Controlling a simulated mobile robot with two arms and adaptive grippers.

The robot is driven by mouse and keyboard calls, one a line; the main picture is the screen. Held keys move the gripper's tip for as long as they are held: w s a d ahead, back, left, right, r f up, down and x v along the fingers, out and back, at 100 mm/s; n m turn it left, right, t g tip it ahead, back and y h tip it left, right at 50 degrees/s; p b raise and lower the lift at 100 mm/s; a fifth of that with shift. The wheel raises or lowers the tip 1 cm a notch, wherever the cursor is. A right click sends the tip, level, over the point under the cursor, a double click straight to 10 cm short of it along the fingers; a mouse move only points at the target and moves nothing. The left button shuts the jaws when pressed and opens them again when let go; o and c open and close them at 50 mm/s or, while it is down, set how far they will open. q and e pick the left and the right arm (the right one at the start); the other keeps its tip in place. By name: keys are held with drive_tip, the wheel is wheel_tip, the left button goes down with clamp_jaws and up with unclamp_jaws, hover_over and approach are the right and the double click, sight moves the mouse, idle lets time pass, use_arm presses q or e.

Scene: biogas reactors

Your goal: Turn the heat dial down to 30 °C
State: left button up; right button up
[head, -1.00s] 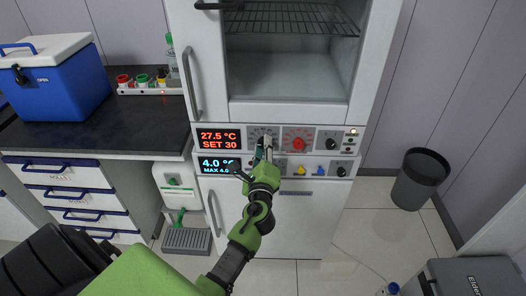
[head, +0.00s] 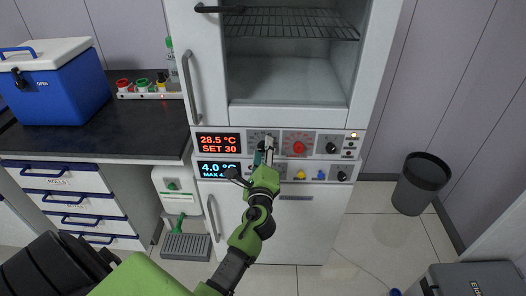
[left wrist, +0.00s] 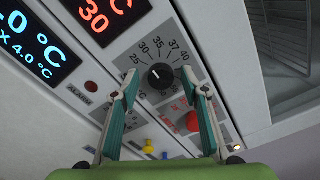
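The heat dial (left wrist: 160,76) is a round black knob in the left wrist view, with a scale from 25 to 40 around it. In the head view it is mostly hidden behind my left gripper (head: 266,146). The red display (head: 218,143) beside it reads 28.5 °C and SET 30. In the left wrist view my left gripper (left wrist: 168,84) is open, its two fingers on either side of the dial, with gaps between them and the knob. My right gripper is not in view.
A red limit knob (head: 298,147) and another black knob (head: 330,147) sit to the right on the panel. A blue display (head: 218,169) reading 4.0 °C is below. The cabinet door handle (head: 191,88) stands out at left. A black bin (head: 419,184) stands at right.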

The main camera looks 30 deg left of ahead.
use_arm(q)
drive_tip(key=shift+s+d, duration=0.1)
drive_tip(key=v, duration=1.1)
drive_tip(key=shift+s, duration=0.4)
drive_tip(key=shift+d, duration=0.1)
